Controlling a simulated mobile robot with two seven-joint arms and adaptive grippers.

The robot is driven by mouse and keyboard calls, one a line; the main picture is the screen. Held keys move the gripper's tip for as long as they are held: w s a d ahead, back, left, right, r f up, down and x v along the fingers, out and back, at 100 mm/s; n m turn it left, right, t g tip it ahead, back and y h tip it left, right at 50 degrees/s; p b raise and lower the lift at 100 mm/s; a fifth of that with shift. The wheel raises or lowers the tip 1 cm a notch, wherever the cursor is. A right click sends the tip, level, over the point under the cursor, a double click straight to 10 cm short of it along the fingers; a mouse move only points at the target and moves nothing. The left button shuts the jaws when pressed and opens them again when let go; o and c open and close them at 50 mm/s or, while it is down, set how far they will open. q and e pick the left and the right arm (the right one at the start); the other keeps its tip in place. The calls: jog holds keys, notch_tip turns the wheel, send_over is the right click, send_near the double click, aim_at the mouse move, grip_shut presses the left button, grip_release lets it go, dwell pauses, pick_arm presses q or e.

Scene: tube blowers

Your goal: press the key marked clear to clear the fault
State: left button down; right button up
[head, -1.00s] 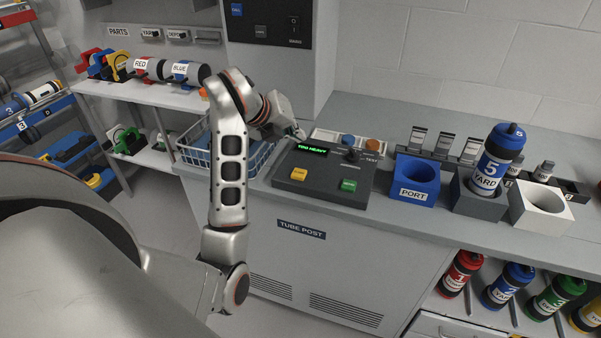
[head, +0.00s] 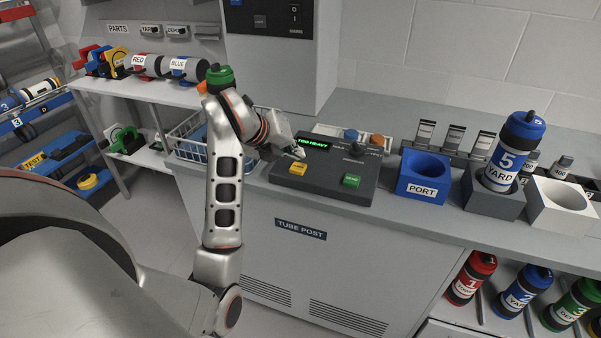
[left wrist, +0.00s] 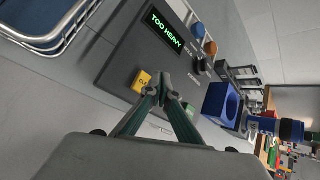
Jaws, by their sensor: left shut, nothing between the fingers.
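The dark control panel (head: 326,178) lies on the counter, and its green display (head: 314,142) reads "TOO HEAVY". The yellow key (head: 298,168) is at the panel's left front; in the left wrist view the yellow key (left wrist: 142,81) shows the start of a label, "CL", partly hidden by my fingers. A green key (head: 351,180) is to its right. My left gripper (head: 299,153) is shut and empty, with its tips just behind and above the yellow key. In the left wrist view the left gripper's tips (left wrist: 164,86) are right beside the key; I cannot tell if they touch it. My right gripper is not in view.
A wire basket (head: 186,139) stands left of the panel. A blue PORT holder (head: 423,178) and a grey holder (head: 492,200) with a blue YARD 5 canister (head: 516,147) stand to the right.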

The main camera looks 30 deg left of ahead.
pick_arm(q)
jog(key=shift+f, duration=0.45)
jog(key=shift+r, duration=0.1)
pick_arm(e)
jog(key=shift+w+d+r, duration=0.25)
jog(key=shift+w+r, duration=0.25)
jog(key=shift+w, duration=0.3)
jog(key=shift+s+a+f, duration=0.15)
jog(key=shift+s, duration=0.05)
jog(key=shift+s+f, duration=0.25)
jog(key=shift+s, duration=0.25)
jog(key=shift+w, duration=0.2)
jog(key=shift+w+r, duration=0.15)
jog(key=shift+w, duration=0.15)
pick_arm(q)
jog(key=shift+f+b, duration=0.3)
jog(key=shift+f, duration=0.2)
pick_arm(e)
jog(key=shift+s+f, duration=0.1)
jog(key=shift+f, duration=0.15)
